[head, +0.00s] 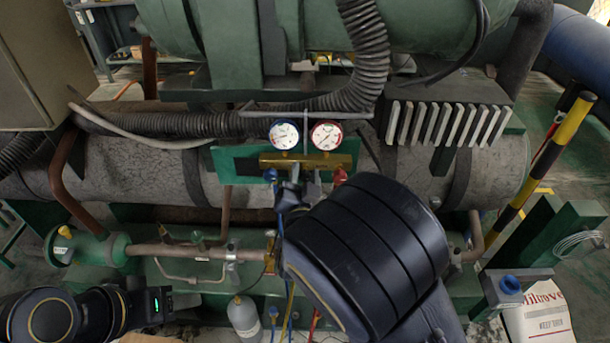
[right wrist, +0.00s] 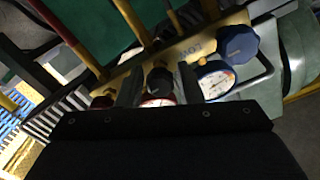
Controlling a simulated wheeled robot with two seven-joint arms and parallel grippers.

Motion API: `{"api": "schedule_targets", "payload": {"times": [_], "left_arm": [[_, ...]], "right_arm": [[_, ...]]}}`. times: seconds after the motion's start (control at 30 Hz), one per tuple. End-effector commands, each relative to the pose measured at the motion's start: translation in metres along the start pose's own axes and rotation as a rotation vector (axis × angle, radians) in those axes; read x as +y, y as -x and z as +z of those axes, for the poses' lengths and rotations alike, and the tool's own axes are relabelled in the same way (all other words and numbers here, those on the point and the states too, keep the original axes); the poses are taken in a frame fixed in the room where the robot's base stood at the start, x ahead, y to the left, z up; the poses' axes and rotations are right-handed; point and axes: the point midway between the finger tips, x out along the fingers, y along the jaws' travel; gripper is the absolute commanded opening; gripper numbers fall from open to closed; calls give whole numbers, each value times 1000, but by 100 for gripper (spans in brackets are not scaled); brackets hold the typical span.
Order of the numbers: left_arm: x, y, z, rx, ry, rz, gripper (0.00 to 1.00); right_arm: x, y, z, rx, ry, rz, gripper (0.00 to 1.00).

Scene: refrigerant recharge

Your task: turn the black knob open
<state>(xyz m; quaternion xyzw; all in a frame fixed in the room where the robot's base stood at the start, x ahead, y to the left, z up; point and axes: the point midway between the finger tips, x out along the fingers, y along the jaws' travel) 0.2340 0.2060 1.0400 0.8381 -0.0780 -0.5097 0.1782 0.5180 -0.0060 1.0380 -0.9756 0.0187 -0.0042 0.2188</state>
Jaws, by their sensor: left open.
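The brass gauge manifold (head: 318,161) carries a blue-rimmed gauge (head: 284,134) and a red-rimmed gauge (head: 326,135). A blue knob (head: 270,174) and a red knob (head: 340,176) sit at its ends. In the right wrist view the black knob (right wrist: 159,82) is between the two fingers of my right gripper (right wrist: 159,88), one on each side. I cannot tell whether they touch it. In the head view my right gripper (head: 291,193) is just below the manifold and the black knob is hidden. My left gripper (head: 184,302) is open and empty at the lower left, away from the manifold.
A corrugated black hose (head: 366,45) runs above the gauges. A copper pipe (head: 160,250) crosses below the grey tank (head: 150,172). A grey bottle (head: 243,318) stands under the manifold. A yellow-black post (head: 540,170) stands at the right.

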Motion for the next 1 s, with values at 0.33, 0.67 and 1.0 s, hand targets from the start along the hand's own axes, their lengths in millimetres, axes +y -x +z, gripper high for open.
{"api": "schedule_targets", "payload": {"times": [0.33,0.67,1.0], "left_arm": [[0,0,0,0,0,0,48],[0,1,0,0,0,0,48],[2,4,-2,0,0,0,48]], "right_arm": [[0,0,0,0,2,0,0],[0,0,0,-1,95,0,0],[-1,0,-1,-1,375,-1,0]]}}
